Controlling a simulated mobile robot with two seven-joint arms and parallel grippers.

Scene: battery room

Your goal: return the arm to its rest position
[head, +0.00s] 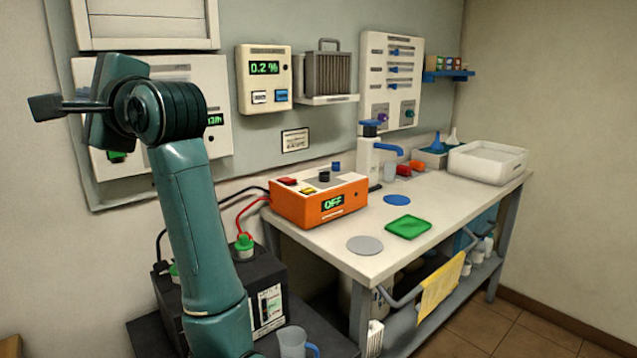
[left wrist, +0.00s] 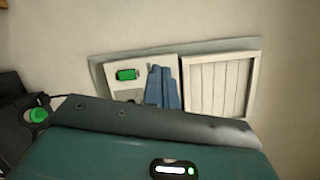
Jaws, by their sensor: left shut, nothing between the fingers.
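My left arm rises from the bottom left of the head view, bent at the top. My left gripper (head: 45,107) points to the left, held high in front of a white wall panel (head: 85,75). Its dark fingers are shut and empty, clear of the bench and of the battery. In the left wrist view, my own teal housing fills the bottom. My right gripper is not in view.
A black battery (head: 268,280) with green terminal caps stands low beside my arm, a clear jug (head: 292,342) near it. The bench (head: 310,238) holds an orange charger (head: 320,203) reading OFF. A wall meter (head: 264,79) reads 0.2 %.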

